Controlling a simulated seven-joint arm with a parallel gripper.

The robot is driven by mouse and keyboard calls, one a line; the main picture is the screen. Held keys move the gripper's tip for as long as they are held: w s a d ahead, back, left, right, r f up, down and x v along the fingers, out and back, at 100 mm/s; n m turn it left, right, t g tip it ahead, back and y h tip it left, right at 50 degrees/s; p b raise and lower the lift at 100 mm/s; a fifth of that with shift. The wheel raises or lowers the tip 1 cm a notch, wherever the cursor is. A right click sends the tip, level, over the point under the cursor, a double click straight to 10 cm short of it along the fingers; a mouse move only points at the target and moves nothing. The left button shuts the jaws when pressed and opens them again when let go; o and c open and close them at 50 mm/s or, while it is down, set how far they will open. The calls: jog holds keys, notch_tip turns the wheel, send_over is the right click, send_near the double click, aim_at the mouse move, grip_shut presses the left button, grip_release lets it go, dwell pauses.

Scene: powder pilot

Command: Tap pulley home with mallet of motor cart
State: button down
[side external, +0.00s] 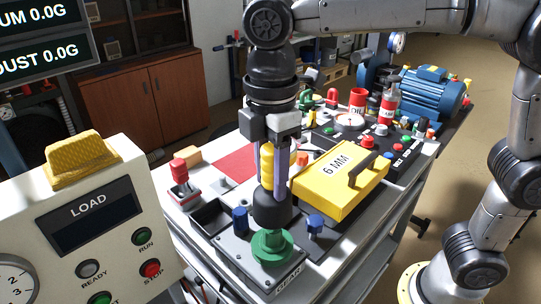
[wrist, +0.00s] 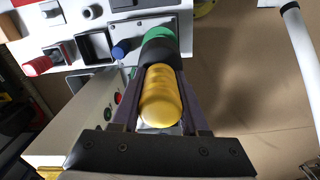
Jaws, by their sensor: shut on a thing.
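My gripper (side external: 271,185) points down and is shut on the yellow handle (side external: 267,165) of the mallet, which is upright. The mallet's black head (side external: 271,209) hangs below the fingers. The green pulley (side external: 272,246) sits on a grey plate at the cart's near end, right under the head; I cannot tell whether they touch. In the wrist view the handle (wrist: 160,102) lies between the fingers, and the black head (wrist: 158,52) covers part of the green pulley (wrist: 158,33).
Blue hex-headed posts (side external: 240,219) and (side external: 315,224) flank the pulley. A yellow "6 MM" case (side external: 330,190) stands close on the right. A white LOAD panel (side external: 85,220) stands front left. A blue motor (side external: 432,95) and red bottles are farther back.

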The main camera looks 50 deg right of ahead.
aim_at(272, 200)
jog(key=shift+f, duration=1.6)
jog(key=shift+r, duration=2.6)
notch_tip(272, 200, down, 7)
jog(key=shift+f, duration=0.1)
jog(key=shift+r, duration=2.7)
